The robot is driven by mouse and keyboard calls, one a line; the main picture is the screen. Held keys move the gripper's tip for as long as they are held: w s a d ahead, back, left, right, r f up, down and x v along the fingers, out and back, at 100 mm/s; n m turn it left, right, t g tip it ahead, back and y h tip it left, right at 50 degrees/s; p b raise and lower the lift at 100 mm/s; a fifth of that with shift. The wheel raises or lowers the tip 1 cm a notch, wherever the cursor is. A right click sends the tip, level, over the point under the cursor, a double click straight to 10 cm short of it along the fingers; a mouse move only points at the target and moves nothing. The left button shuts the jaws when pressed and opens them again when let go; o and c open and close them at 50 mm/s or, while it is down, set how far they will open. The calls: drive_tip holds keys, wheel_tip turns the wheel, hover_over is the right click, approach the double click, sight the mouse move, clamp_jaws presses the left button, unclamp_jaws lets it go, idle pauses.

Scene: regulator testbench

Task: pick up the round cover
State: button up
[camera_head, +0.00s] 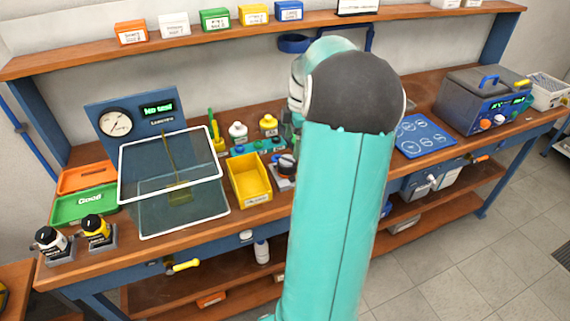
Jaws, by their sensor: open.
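I cannot pick out the round cover with certainty; no loose round cover shows clearly, and my arm hides the middle of the bench. Two small regulators with round tops, one white (51,240) and one yellow (97,230), stand at the bench's front left. Another dark round-topped unit (286,163) stands just left of my arm. My gripper is not visible; my teal arm rises through the centre and blocks the view behind it.
Clear panels (172,165) stand before a gauge box (135,120). A yellow bin (249,178), a green tray (84,204) and an orange tray (87,177) are on the left. A grey machine (484,98) fills the right. A shelf (220,36) with several small bins runs above.

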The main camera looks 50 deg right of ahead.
sight(287, 161)
drive_tip(key=f, duration=0.2)
drive_tip(key=w+f, duration=0.1)
drive_tip(key=f, duration=0.2)
drive_tip(key=a+f, duration=0.1)
drive_tip(key=f, duration=0.2)
drive_tip(key=shift+w+f, duration=0.1)
drive_tip(key=shift+w, duration=0.05)
drive_tip(key=c, duration=1.1)
